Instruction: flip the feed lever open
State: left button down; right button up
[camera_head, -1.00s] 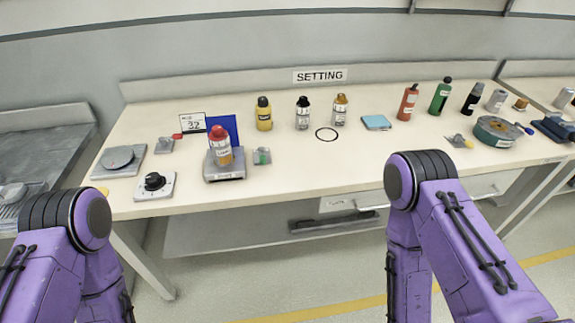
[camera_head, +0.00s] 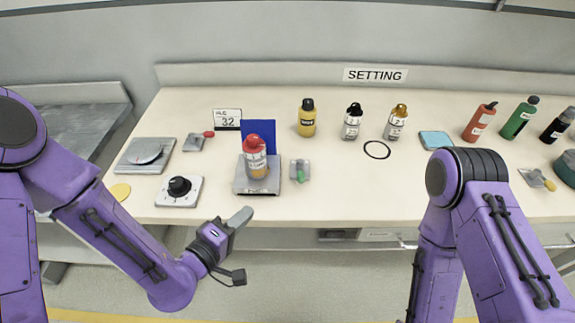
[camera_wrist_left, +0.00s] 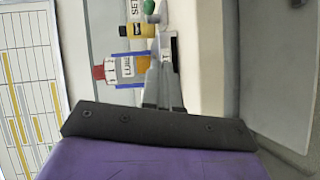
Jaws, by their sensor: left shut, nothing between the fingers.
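Small grey lever plates stand on the bench in the head view: one with a red handle (camera_head: 199,140) at the back left, one with a green handle (camera_head: 300,171) just right of the scale-like stand, one with a yellow handle (camera_head: 540,180) at the far right. I cannot read which is the feed lever. My left gripper (camera_head: 242,217) is shut and empty, just off the bench's front edge, below the stand and apart from all the levers. In the left wrist view its fingers (camera_wrist_left: 163,86) point toward a bottle. My right gripper is out of view.
A red-capped bottle (camera_head: 256,158) sits on the grey stand (camera_head: 257,186) before a blue panel (camera_head: 258,132). A black-knobbed dial (camera_head: 179,190) and a round-plate device (camera_head: 145,155) lie left. Several bottles line the back. A black ring (camera_head: 377,150) lies mid-bench; bench around it is clear.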

pick_arm(q)
jog(key=shift+w+d+r+h, duration=0.15)
jog(key=shift+r, duration=0.3)
jog(key=shift+w+d+r+h, duration=0.15)
jog(key=shift+r, duration=0.25)
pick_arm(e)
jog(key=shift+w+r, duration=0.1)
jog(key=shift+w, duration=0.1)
pick_arm(q)
jog(key=shift+s, duration=0.1)
